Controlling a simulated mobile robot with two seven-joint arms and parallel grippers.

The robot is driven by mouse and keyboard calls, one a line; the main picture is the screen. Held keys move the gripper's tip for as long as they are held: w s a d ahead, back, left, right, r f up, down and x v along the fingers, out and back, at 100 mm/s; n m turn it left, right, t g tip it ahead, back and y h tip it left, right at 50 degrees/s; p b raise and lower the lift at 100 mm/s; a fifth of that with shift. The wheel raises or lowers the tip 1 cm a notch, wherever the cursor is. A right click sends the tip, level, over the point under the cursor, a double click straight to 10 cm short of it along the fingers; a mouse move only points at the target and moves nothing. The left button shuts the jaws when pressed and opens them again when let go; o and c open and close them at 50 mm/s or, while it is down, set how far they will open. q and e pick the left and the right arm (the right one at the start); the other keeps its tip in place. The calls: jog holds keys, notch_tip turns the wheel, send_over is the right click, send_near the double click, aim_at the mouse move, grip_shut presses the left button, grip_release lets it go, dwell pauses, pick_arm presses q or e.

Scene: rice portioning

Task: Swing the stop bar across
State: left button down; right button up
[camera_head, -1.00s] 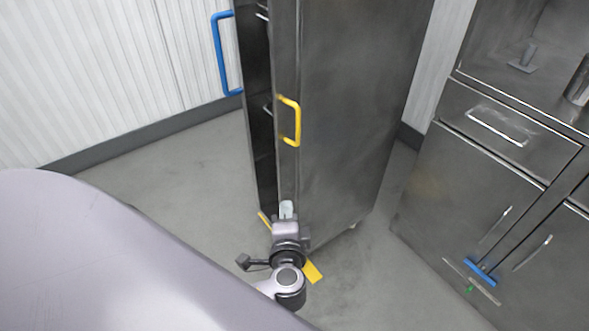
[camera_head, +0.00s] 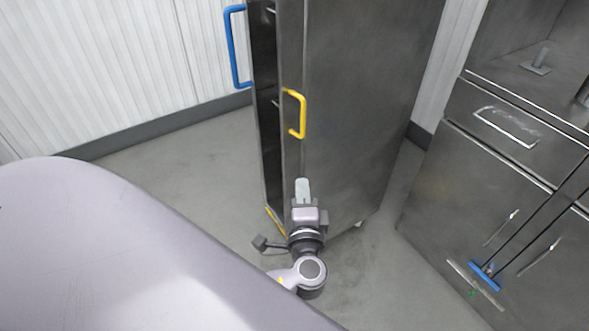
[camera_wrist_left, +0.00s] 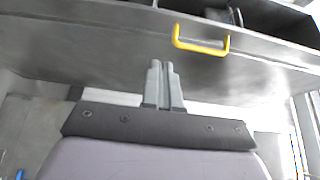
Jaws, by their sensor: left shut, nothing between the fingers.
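No part is plainly marked as the stop bar. A blue bar (camera_head: 484,276) beside a pale strip (camera_head: 474,284) with a small green mark sits low on the right-hand cabinet doors; I cannot tell if it is the stop bar. My left gripper (camera_head: 302,188) is shut and empty, in front of the lower part of the tall steel cabinet (camera_head: 355,110), well left of the blue bar. Its closed fingers also show in the left wrist view (camera_wrist_left: 166,85), below the yellow handle (camera_wrist_left: 201,40). My right gripper is not in view.
The tall cabinet stands partly open on the left, with a blue handle (camera_head: 235,50) and a yellow handle (camera_head: 297,113). A yellow strip (camera_head: 275,221) shows at its base. Steel drawers and doors (camera_head: 470,190) stand right. Grey floor (camera_head: 385,255) lies clear between.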

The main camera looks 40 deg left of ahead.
pick_arm(q)
send_near(286, 143)
jog(key=w+d, duration=0.1)
jog(key=w, duration=0.3)
jog(key=a, duration=0.1)
jog(key=w+a+p, duration=0.1)
jog(key=a, duration=0.1)
jog(key=shift+a+p, duration=0.2)
jog(key=shift+p, duration=0.1)
jog(key=shift+w+a, duration=0.1)
jog(key=shift+a, duration=0.4)
jog(key=shift+a+f, duration=0.1)
jog(key=shift+a+m+t+h, duration=0.2)
jog(key=shift+m+t+h, duration=0.1)
jog(key=shift+h, duration=0.1)
